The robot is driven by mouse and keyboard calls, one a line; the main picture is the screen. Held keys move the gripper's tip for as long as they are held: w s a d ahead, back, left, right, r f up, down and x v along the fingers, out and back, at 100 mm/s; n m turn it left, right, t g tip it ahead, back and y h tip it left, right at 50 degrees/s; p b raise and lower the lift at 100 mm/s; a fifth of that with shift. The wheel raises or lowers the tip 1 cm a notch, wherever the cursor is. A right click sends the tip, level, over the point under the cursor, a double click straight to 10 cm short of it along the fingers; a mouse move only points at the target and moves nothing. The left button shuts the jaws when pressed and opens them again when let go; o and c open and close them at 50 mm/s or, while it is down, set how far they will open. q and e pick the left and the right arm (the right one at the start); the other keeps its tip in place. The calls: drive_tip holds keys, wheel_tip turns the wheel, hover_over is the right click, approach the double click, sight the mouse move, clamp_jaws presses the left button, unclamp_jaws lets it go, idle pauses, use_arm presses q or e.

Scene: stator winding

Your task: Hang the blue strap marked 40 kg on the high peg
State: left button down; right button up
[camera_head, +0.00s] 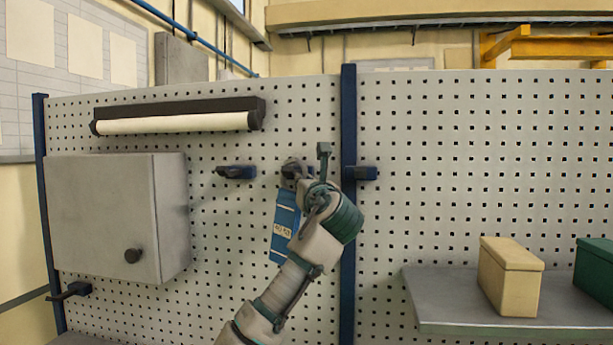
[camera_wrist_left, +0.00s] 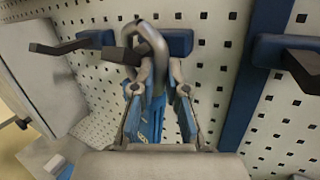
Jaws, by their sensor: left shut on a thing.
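The blue strap (camera_head: 283,228) with a pale label hangs from my left gripper (camera_head: 308,190) in front of the pegboard; the label is too small to read surely. In the left wrist view, the gripper (camera_wrist_left: 158,92) is shut on the strap (camera_wrist_left: 152,122), and its grey metal loop (camera_wrist_left: 153,45) stands up beyond the fingers. The loop is at the middle peg (camera_wrist_left: 178,42), whose dark tip shows at the loop's opening; I cannot tell if the loop rests on it. In the head view the gripper largely hides this peg. My right gripper is not in view.
Similar pegs flank it: one on the left (camera_head: 236,172) and one on the right (camera_head: 362,173) by the blue post (camera_head: 348,120). A grey cabinet (camera_head: 110,215) projects at left. A low peg (camera_head: 72,290) sits below it. A shelf (camera_head: 450,310) at right holds a beige box (camera_head: 510,275).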

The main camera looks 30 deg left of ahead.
use_arm(q)
drive_tip(key=shift+w+a+r+p, duration=0.15)
drive_tip(key=shift+w+a+p, duration=0.1)
drive_tip(key=shift+a+p, duration=0.2)
drive_tip(key=shift+w+a+r+p, duration=0.1)
drive_tip(key=shift+w+a+p, duration=0.1)
drive_tip(key=shift+a+p, duration=0.15)
drive_tip(key=shift+w, duration=0.15)
drive_tip(key=shift+w+d+p, duration=0.1)
drive_tip(key=shift+w+p, duration=0.2)
drive_tip(key=shift+p, duration=0.15)
drive_tip(key=w+f, duration=0.1)
drive_tip(key=a+f, duration=0.1)
drive_tip(key=shift+w+f, duration=0.35)
drive_tip(key=shift+w, duration=0.05)
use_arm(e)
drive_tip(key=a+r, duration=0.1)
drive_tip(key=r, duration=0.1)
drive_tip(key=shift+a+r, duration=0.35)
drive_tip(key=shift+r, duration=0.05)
use_arm(q)
drive_tip(key=c, duration=1.1)
unclamp_jaws()
drive_tip(key=shift+w+a, duration=0.1)
drive_tip(key=shift+a, duration=0.05)
drive_tip(key=shift+w+a, duration=0.1)
drive_tip(key=shift+a, duration=0.1)
